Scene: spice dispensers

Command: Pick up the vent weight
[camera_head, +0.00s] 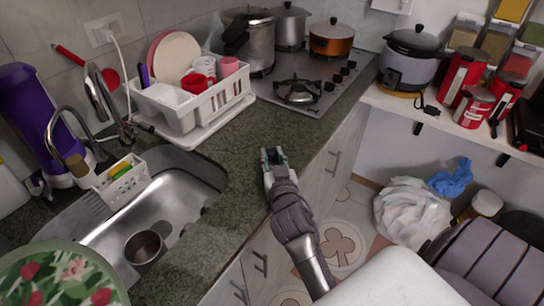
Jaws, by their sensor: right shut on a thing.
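My right gripper (272,157) reaches over the granite counter (245,180) near its front edge, with its fingers pointing away from me. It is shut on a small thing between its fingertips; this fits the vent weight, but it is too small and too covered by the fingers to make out. No other vent weight shows clearly. My left gripper is not in view.
A white dish rack (190,112) with cups and plates stands left of my gripper. The sink (135,225) holds a metal cup (145,250). A hob (312,88) carries pots behind. A rice cooker (408,70) and red tins (472,105) stand on the right shelf.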

